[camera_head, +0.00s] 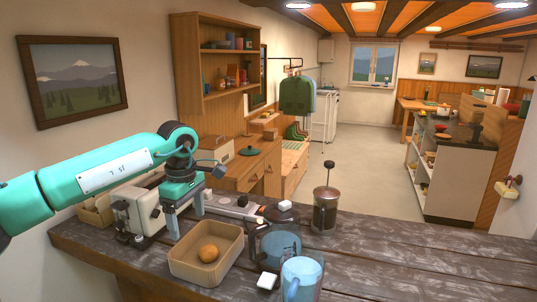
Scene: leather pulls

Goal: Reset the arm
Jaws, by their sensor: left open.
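My left arm (110,172) is teal and reaches in from the left over the dark wooden counter (400,265). My left gripper (186,220) points down, with its two grey fingers apart and nothing seen between them. It is just behind the tan square tray (207,270), which holds a round brown item (209,253). It is in front of part of a cream machine (143,215). I cannot tell whether the fingers touch anything. My right gripper is not in view.
A French press (325,208), a blue translucent mug (300,280), a blue-grey round vessel (281,247) and small white blocks (285,205) stand on the counter. The counter's right part is clear. A wooden wall shelf (218,95) hangs behind.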

